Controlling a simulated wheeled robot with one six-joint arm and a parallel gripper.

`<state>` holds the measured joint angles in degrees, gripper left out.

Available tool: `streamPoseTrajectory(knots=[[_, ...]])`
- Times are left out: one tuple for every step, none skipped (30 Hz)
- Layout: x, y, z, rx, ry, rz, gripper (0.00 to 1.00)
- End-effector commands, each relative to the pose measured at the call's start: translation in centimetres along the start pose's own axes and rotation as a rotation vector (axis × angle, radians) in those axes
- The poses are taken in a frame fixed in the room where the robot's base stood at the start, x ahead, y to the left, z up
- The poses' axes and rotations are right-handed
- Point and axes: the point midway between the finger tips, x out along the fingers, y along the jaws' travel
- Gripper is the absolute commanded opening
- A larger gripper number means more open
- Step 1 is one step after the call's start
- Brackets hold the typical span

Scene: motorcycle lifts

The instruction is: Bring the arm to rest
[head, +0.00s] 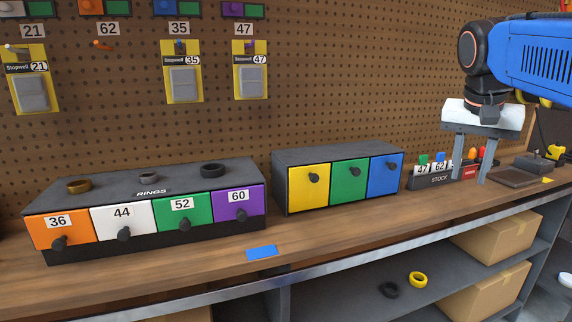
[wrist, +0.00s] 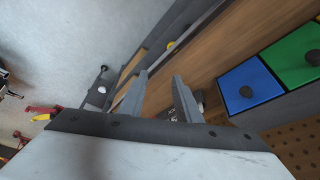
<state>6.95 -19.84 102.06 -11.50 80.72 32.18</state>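My gripper (head: 471,158) hangs at the right of the head view, its two grey fingers pointing down above the bench, in front of the stock rack. The fingers are apart with nothing between them. In the wrist view my gripper (wrist: 160,82) also shows two spread, empty fingers. My blue arm (head: 535,62) reaches in from the upper right.
The wooden bench (head: 330,226) carries a four-drawer rings cabinet (head: 110,188), a three-drawer cabinet (head: 335,155), a stock rack (head: 432,183) and a blue card (head: 262,252). Pads hang on the pegboard (head: 330,60). A lower shelf holds boxes (head: 497,235) and two rings.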

Motion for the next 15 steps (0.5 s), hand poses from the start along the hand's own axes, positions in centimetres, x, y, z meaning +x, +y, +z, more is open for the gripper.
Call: streamPoseTrajectory(knots=[[1.0, 0.2, 2.2, -0.050, -0.001, -0.019, 0.30], [1.7, 0.2, 3.4, -0.081, -0.001, -0.032, 0.30], [2.6, 0.2, 5.0, -0.122, 0.000, -0.050, 0.30], [3.3, 0.3, 6.2, -0.153, 0.002, -0.062, 0.30], [4.1, 0.3, 7.4, -0.184, 0.002, -0.075, 0.30], [5.1, 0.4, 9.1, -0.224, 0.004, -0.093, 0.30], [5.9, 0.5, 10.3, -0.253, 0.007, -0.105, 0.30], [6.7, 0.6, 11.5, -0.282, 0.008, -0.117, 0.30], [7.8, 0.8, 13.2, -0.320, 0.011, -0.134, 0.30], [8.6, 0.9, 14.4, -0.348, 0.014, -0.146, 0.30], [9.4, 1.0, 15.7, -0.377, 0.017, -0.158, 0.30], [10.5, 1.2, 17.3, -0.413, 0.021, -0.175, 0.30], [11.4, 1.4, 18.5, -0.439, 0.025, -0.186, 0.30], [12.2, 1.5, 19.7, -0.465, 0.028, -0.196, 0.30], [13.3, 1.7, 21.1, -0.496, 0.032, -0.210, 0.30]])
